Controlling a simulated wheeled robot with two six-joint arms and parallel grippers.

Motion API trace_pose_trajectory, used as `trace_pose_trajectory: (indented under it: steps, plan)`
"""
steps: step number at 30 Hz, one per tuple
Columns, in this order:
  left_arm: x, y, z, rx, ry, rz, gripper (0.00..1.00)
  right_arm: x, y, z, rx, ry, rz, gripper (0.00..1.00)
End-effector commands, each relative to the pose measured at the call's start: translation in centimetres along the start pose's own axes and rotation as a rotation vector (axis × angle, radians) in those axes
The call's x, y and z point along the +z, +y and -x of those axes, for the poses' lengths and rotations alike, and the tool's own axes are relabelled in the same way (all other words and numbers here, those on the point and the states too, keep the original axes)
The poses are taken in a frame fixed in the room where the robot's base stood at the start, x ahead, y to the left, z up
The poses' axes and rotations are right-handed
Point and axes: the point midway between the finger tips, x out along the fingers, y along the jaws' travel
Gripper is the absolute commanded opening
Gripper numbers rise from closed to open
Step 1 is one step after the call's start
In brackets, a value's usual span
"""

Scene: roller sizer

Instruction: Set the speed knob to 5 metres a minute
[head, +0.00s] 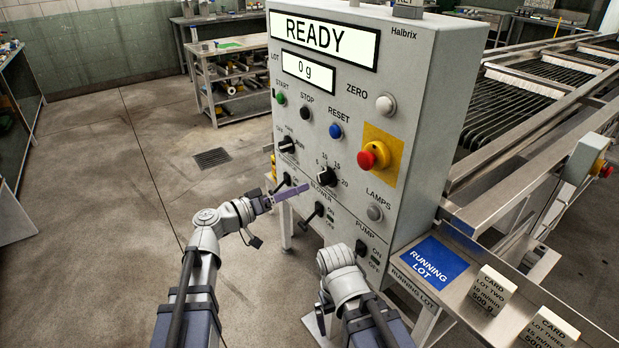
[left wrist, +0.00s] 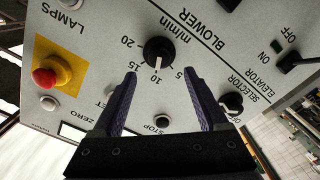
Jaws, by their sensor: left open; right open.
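The speed knob (head: 326,176) is a black rotary knob on the grey control panel, with marks 5, 10, 15 and 20 around it. In the left wrist view the knob (left wrist: 158,50) has its white pointer line towards the 10. My left gripper (head: 290,193) is in front of the panel, left of and below the knob in the head view. In the left wrist view its two dark purple fingers (left wrist: 160,74) are open and empty, pointing towards the knob, one on each side of it. My right arm shows at the bottom of the head view, but its gripper is not visible.
The selector knob (head: 287,144), blower switch (head: 313,214) and pump switch (head: 361,247) are close around. A red emergency stop (head: 373,156) sticks out to the right. The display (head: 322,39) reads READY. Lot cards (head: 492,291) stand on the shelf at lower right.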

Motion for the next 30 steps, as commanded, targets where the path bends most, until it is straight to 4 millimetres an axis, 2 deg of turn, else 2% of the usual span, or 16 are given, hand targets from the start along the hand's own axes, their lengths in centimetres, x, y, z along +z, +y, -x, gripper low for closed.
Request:
trace_pose_trajectory:
  steps: [5,18,23,30]
  plan:
    - [0.0,0.0,-0.7,0.001,-0.001,0.000,0.76,0.0,0.0,0.0,0.000,0.000,0.000,1.00]
    - [0.0,-0.1,-6.8,0.001,-0.002,0.000,0.76,0.0,0.0,0.0,0.000,0.000,0.000,1.00]
    - [0.0,0.0,-7.7,0.000,-0.001,0.000,0.76,0.0,0.0,0.0,0.000,0.000,0.000,1.00]
    - [0.0,0.0,-7.8,0.000,0.000,0.000,0.76,0.0,0.0,0.0,0.000,0.000,0.000,1.00]
